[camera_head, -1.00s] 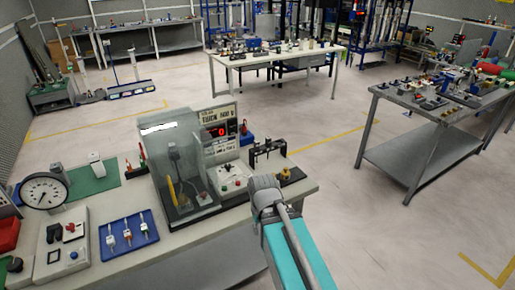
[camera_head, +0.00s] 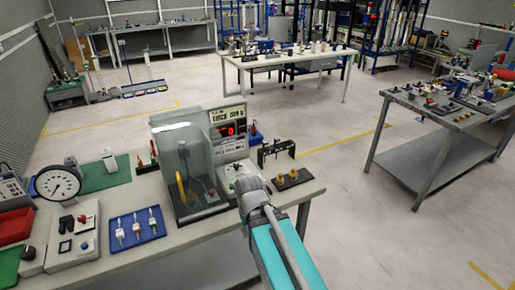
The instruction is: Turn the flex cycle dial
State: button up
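A bench tester with a clear guard (camera_head: 181,168) and an upright panel with a red-lit display (camera_head: 229,130) stands on the near bench. Its lower panel carries small controls (camera_head: 232,172), too small to tell apart. I cannot tell which control is the flex cycle dial. The grey wrist end (camera_head: 252,188) of my arm is in front of the tester's right side. My gripper's fingers do not show.
On the near bench (camera_head: 215,232) are a round gauge (camera_head: 57,184), a blue tray (camera_head: 139,228) with several tools, a red bin (camera_head: 15,226) and a black stand (camera_head: 276,151) beside brass parts (camera_head: 290,178). A grey table (camera_head: 398,168) stands right, across open floor.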

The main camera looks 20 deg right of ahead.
aim_at(236, 165)
jog(key=u, duration=0.8)
jog(key=k, duration=0.6)
jog(key=z, duration=1)
jog(key=i, duration=1)
jog(key=z, duration=0.05)
